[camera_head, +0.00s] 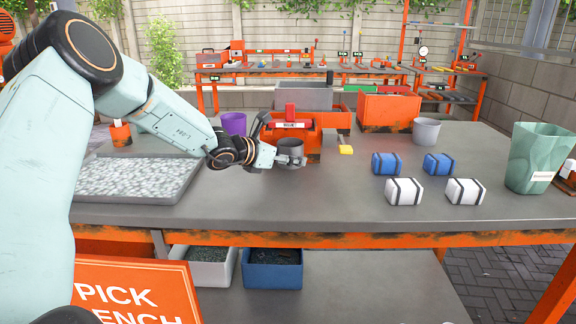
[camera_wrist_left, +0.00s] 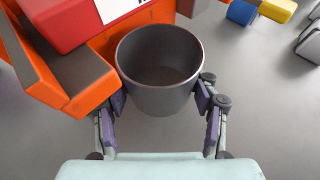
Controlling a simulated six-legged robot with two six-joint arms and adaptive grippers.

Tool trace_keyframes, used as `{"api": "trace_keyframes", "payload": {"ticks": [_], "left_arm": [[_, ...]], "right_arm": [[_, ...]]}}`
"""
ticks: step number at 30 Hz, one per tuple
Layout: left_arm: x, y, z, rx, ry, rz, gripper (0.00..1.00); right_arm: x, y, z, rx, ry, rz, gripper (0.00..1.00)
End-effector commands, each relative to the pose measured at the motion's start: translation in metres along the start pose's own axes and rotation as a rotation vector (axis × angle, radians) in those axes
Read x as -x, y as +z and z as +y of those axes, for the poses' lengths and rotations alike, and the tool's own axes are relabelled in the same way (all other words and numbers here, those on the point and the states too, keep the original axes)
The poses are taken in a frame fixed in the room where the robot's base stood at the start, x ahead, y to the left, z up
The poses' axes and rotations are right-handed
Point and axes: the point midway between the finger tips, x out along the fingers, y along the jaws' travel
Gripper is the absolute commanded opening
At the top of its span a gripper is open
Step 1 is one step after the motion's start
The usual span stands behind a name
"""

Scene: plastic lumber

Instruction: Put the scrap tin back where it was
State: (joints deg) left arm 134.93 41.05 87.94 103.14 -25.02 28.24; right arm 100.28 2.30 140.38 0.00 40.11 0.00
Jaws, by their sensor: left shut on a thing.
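The scrap tin is a dark grey, round, open-topped cup (camera_head: 290,146), upright in front of the orange machine on the bench. In the left wrist view the tin (camera_wrist_left: 160,92) looks empty inside. My left gripper (camera_head: 290,161) reaches in from the left and is shut on the tin, with one finger on each side of its wall. In the left wrist view the gripper (camera_wrist_left: 161,103) has its pads against the tin's sides. I cannot tell whether the tin's base touches the bench. My right gripper is not in view.
The orange machine (camera_wrist_left: 82,78) stands very close to the tin's left in the wrist view. A pebbled tray (camera_head: 135,178), purple cup (camera_head: 234,123), lighter grey tin (camera_head: 426,132), several strapped blocks (camera_head: 404,191) and a green bin (camera_head: 537,158) share the bench (camera_head: 330,205). Its front middle is clear.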

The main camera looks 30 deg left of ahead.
Motion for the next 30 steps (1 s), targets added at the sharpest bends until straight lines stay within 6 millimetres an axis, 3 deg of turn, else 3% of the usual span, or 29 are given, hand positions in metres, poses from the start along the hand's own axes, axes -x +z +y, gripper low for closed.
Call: {"api": "trace_keyframes", "payload": {"ticks": [3, 17, 18, 26, 30], "left_arm": [[-0.007, -0.018, 0.000, 0.000, 0.000, 0.002, 0.27], [-0.009, -0.022, 0.000, 0.000, 0.001, 0.000, 0.27], [-0.009, -0.023, 0.000, 0.000, 0.001, 0.001, 0.61], [-0.008, -0.022, 0.000, 0.000, 0.001, 0.001, 0.83], [-0.008, -0.022, 0.000, 0.000, 0.001, 0.001, 0.83]], "right_arm": [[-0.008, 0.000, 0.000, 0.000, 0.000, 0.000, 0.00], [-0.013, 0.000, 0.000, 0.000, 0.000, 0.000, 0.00], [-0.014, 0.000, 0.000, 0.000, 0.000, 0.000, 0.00], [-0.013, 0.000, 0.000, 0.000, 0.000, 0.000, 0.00], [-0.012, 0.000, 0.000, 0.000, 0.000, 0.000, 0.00]]}}
